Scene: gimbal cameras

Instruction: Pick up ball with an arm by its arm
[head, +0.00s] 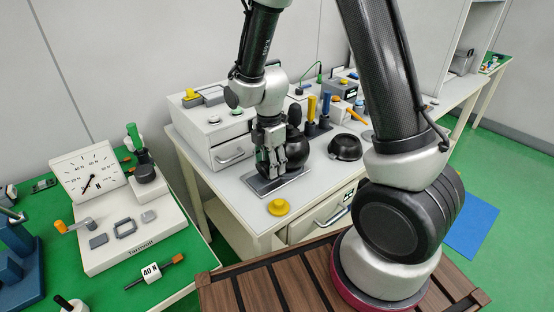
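A dark ball (297,148) stands on the white table, partly hidden behind my gripper. A black upright part (295,116) rises above it, and I take this to be its arm. My gripper (273,172) points down just left of and in front of the ball, low over a grey metal plate (290,183). The fingers look close to the ball, but I cannot tell whether they touch it. The gap between the fingertips is too small to make out.
A white drawer box (215,135) stands left of my gripper. A yellow knob (279,207) is near the table's front edge. A black bowl-shaped item (345,148) and yellow and blue handled tools (318,112) stand to the right. A force-gauge board (125,225) is on the green table at left.

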